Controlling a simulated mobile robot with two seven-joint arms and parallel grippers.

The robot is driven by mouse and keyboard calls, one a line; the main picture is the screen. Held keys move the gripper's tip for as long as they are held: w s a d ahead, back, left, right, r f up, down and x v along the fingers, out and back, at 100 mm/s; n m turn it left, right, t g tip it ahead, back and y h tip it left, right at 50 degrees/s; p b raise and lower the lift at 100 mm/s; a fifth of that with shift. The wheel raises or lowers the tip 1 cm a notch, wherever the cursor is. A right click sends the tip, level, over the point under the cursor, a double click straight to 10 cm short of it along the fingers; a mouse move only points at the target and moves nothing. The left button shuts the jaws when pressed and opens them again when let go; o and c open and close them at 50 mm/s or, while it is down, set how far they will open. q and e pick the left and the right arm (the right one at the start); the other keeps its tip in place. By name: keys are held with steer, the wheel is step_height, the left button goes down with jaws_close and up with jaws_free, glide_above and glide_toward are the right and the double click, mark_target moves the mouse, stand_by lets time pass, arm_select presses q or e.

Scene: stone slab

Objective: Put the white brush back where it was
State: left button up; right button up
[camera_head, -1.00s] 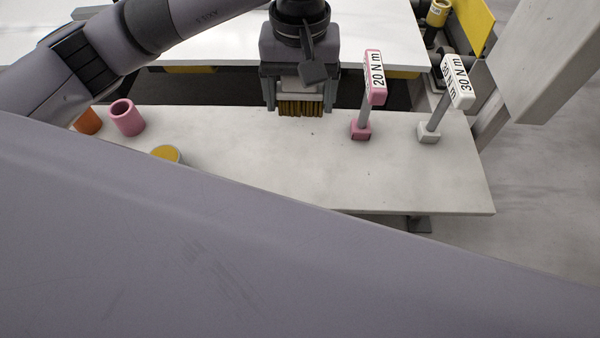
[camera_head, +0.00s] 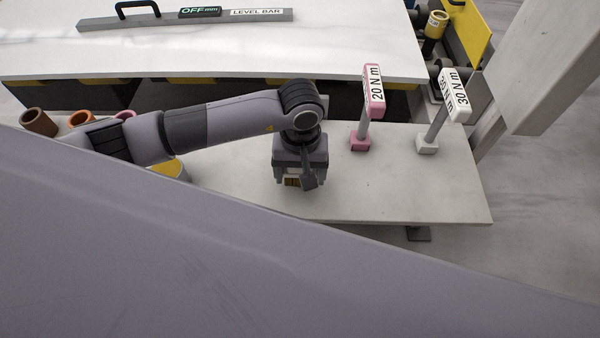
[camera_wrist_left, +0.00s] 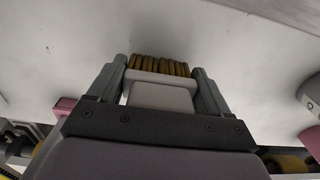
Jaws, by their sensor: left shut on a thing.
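The white brush (camera_wrist_left: 162,96) with yellow-brown bristles sits between the fingers of my left gripper (camera_head: 297,182). In the left wrist view the gripper (camera_wrist_left: 161,82) is shut on its white block, one finger on each side, with the bristles pointing away. In the head view only a little of the brush (camera_head: 292,181) shows under the gripper. The gripper is over the pale bench (camera_head: 400,190), left of the pink stand. I cannot tell whether the bristles touch the bench. My right gripper is not in view.
A pink 20 N m stand (camera_head: 361,143) and a white 30 N m stand (camera_head: 428,143) stand right of the gripper. Brown (camera_head: 38,122) and orange (camera_head: 80,118) cups and a yellow-topped container (camera_head: 170,169) are left. A level bar (camera_head: 185,20) lies on the white slab (camera_head: 250,55) behind.

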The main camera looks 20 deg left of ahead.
arm_select(q)
steer(key=shift+f, duration=0.65)
steer(key=shift+f, duration=0.15)
steer(key=o, duration=0.9)
steer(key=shift+o, duration=0.2)
